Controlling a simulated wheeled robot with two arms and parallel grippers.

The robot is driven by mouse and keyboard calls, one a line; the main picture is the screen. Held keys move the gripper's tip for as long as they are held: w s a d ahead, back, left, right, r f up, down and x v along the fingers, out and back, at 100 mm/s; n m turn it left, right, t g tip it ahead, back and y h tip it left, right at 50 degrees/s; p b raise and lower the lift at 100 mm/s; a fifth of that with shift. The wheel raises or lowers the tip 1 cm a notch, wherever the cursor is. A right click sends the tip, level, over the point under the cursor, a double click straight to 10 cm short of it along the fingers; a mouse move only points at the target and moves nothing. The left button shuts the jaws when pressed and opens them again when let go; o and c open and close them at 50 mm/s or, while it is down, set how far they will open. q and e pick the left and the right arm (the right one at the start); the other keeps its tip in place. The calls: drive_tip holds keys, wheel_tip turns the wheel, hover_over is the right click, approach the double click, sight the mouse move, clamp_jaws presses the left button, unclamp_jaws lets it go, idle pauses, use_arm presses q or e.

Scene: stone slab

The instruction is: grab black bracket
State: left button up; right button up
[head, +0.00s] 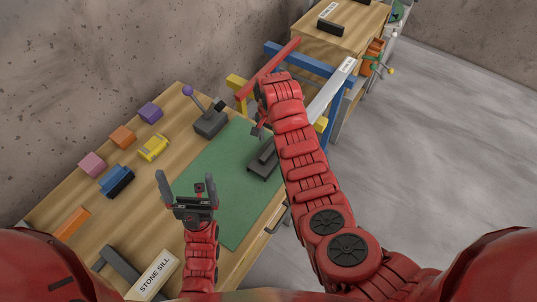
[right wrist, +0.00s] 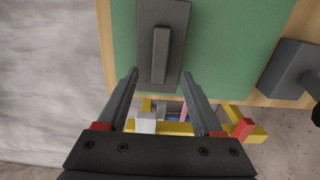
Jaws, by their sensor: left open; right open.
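A dark bracket-like piece (head: 262,163), a flat plate with a raised bar, lies at the right edge of the green mat, partly hidden by my right arm. In the right wrist view the dark piece (right wrist: 176,16) lies flat, its bar pointing between the fingertips. My right gripper (right wrist: 160,73) is open and empty, its tips at the near end of the piece, with no clear contact. In the head view the right gripper (head: 260,128) is mostly hidden by its arm. My left gripper (head: 187,180) is open and empty above the mat's left part.
The green mat (head: 215,160) lies on a wooden bench. Coloured blocks (head: 92,164) and a dark lever base (head: 210,122) stand on the left and back. A dark angled bar (head: 118,268) and a STONE SILL label (head: 155,275) are at the front. Blue, red and yellow bars (head: 300,58) stand beyond.

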sight(269, 150)
wheel_tip(269, 150, down, 3)
drive_tip(key=shift+s+r+p, duration=0.1)
drive_tip(key=shift+s+p, duration=0.05)
drive_tip(key=shift+p, duration=0.75)
drive_tip(key=shift+f, duration=1)
clamp_jaws()
